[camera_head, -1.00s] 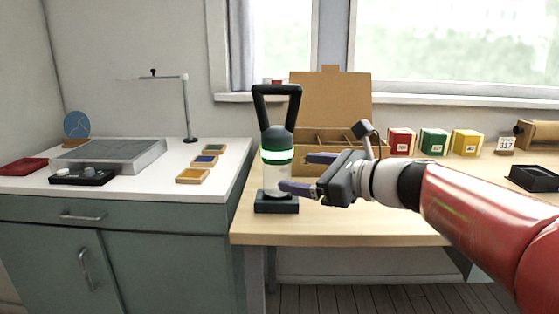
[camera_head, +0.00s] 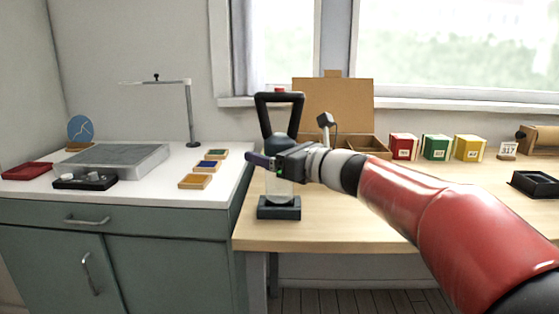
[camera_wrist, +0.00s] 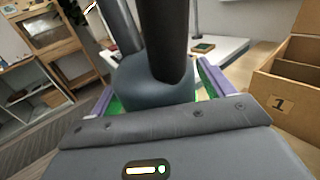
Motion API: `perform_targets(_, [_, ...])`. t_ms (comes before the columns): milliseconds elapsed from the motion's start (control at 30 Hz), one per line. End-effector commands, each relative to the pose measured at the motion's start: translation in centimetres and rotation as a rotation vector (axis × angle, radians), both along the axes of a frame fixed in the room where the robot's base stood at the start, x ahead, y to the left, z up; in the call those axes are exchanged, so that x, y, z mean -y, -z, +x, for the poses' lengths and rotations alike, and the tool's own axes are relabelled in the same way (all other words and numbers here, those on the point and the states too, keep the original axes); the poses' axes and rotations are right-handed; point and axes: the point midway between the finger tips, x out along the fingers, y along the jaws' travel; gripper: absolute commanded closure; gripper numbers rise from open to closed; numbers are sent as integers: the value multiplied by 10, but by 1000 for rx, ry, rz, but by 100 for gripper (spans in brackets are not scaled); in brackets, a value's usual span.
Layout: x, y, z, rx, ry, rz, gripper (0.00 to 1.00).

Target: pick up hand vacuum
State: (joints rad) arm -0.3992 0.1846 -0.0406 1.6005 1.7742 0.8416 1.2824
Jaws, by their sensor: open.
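The hand vacuum (camera_head: 279,141) stands upright in its black base (camera_head: 279,209) near the left end of the wooden table. It has a black loop handle, a dark grey body and a clear lower part. The fingertips are partly hidden behind the body. I cannot tell whether either finger touches it.
An open cardboard box (camera_head: 333,105) with compartments stands behind, and it is close on the right in the wrist view (camera_wrist: 285,95). Red (camera_head: 403,147), green (camera_head: 435,148) and yellow (camera_head: 468,148) boxes stand farther right. A white-topped cabinet (camera_head: 215,192) is at left. The front table strip is clear.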

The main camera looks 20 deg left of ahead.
Motion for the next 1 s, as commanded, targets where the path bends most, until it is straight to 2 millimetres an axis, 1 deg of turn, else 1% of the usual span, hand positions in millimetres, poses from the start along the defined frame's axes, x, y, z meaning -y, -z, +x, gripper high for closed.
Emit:
perform_targets(100, [1, 0, 0, 0, 0, 0, 21])
perform_targets(500, [1, 0, 0, 1, 0, 0, 72])
perform_targets(833, [1, -5, -1, 3, -1, 1, 72])
perform_targets(933, [1, -13, -1, 5, -1, 1, 72])
perform_targets(1000, [1, -23, -1, 5, -1, 2, 72])
